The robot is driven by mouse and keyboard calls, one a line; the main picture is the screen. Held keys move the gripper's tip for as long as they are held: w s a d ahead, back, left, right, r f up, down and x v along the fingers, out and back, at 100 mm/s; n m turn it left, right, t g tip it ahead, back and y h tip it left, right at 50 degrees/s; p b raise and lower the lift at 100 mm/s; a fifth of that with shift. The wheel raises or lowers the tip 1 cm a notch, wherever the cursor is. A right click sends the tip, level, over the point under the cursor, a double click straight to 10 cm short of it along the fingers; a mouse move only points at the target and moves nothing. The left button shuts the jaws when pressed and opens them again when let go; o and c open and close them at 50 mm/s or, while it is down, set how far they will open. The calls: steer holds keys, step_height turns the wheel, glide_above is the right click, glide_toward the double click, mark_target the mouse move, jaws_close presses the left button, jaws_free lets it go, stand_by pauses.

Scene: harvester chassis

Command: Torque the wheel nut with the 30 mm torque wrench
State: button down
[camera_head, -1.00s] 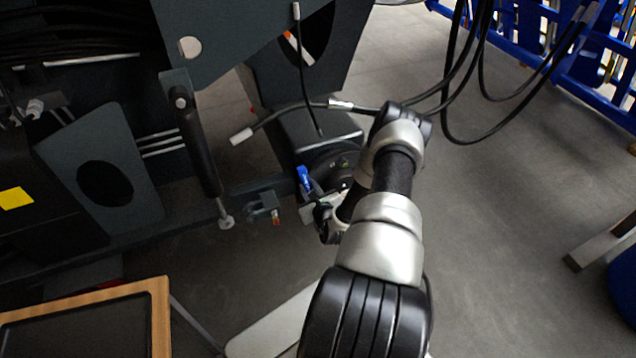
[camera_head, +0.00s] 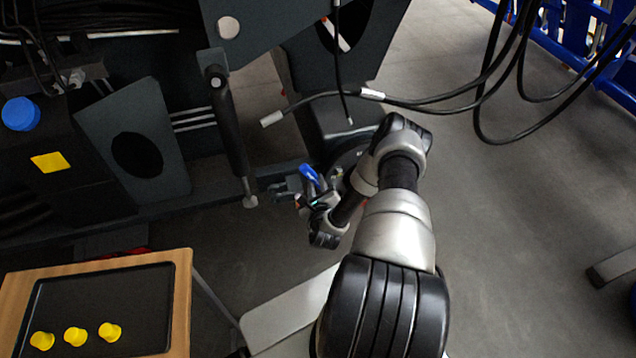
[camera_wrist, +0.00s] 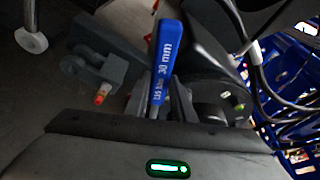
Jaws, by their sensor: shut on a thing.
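The torque wrench (camera_wrist: 164,62) has a blue handle marked "30 mm" and rises from between the jaws in the wrist view. In the head view its blue handle (camera_head: 309,174) shows just beyond my gripper (camera_head: 318,202). My gripper (camera_wrist: 155,110) is shut on the wrench; the jaw tips and the wrench's lower part are largely hidden. A dark round hub (camera_wrist: 220,98) lies just right of the wrench in the wrist view, with a small greenish-yellow tip on it. I cannot tell which part is the wheel nut, or whether the wrench touches the hub.
A wooden-edged table (camera_head: 183,290) with a dark tray and several yellow caps (camera_head: 75,337) stands at lower left. The dark chassis (camera_head: 130,150) fills the upper left. Black cables (camera_head: 490,90) hang at upper right. Open floor (camera_head: 520,220) lies to the right.

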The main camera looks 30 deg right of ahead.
steer(key=shift+w, duration=0.15)
steer(key=shift+d+r, duration=0.15)
steer(key=shift+d, duration=0.2)
stand_by(0.3)
steer(key=shift+s, duration=0.2)
